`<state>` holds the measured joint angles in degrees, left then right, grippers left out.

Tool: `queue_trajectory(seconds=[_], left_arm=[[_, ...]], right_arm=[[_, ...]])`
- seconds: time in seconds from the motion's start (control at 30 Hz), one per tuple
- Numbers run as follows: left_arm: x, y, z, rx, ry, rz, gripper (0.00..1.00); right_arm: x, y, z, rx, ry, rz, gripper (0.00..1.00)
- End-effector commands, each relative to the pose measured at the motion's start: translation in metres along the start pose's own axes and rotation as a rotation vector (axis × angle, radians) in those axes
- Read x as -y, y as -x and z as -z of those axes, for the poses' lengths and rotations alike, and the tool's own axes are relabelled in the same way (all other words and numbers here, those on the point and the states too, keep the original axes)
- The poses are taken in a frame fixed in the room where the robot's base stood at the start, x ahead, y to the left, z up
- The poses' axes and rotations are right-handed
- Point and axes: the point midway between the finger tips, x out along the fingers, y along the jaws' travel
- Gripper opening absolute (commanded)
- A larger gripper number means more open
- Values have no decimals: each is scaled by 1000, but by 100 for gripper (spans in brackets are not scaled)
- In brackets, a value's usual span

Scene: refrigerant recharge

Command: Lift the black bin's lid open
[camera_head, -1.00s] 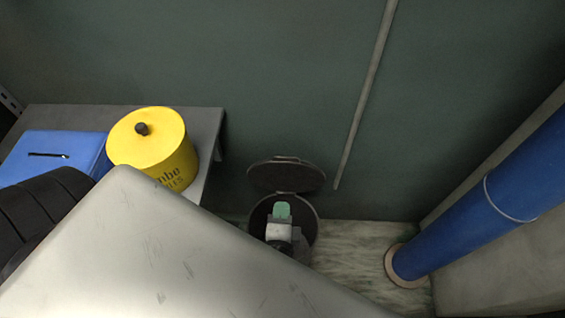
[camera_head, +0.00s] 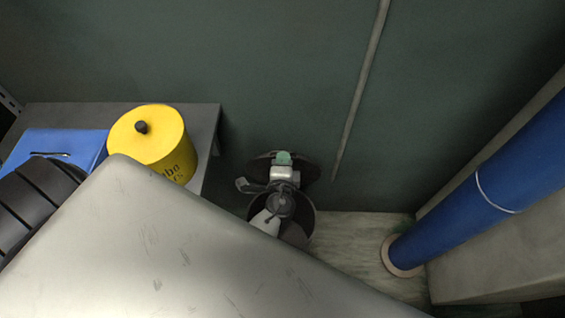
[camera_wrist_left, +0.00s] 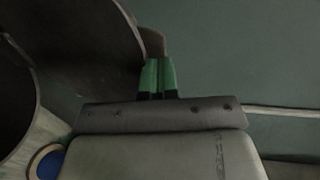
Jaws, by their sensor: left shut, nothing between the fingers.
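The black bin (camera_head: 310,222) stands on the floor against the wall. Its lid (camera_head: 309,169) stands raised at the back, leaning toward the wall, and the bin's mouth is uncovered. My left gripper (camera_head: 283,158) is in front of the lid, with its green fingertips over the lid's face. In the left wrist view the green fingers (camera_wrist_left: 158,76) are shut together beside the lid's edge, with nothing seen between them. The lid (camera_wrist_left: 90,50) fills the upper left there. Whether the fingers touch the lid, I cannot tell. My right gripper is not in view.
A grey table (camera_head: 206,130) at left carries a yellow canister (camera_head: 150,142) and a blue box (camera_head: 85,141). A blue pipe (camera_head: 470,205) rises at the right. A thin pole (camera_head: 360,90) runs along the wall. Floor between bin and pipe is clear.

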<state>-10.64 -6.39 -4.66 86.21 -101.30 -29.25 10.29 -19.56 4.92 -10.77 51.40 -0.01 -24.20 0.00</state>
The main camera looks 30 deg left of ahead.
Motion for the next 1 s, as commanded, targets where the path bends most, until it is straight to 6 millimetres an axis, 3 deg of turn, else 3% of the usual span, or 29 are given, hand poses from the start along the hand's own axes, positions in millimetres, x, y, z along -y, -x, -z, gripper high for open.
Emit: queue_trajectory(seconds=[0.27,0.5,1.0], left_arm=[[0,-1,0,0,0,0,0],[8,-26,0,0,0,0,0],[9,-28,-2,-1,-1,0,0]], right_arm=[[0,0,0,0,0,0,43],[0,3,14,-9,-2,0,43],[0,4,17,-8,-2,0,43]])
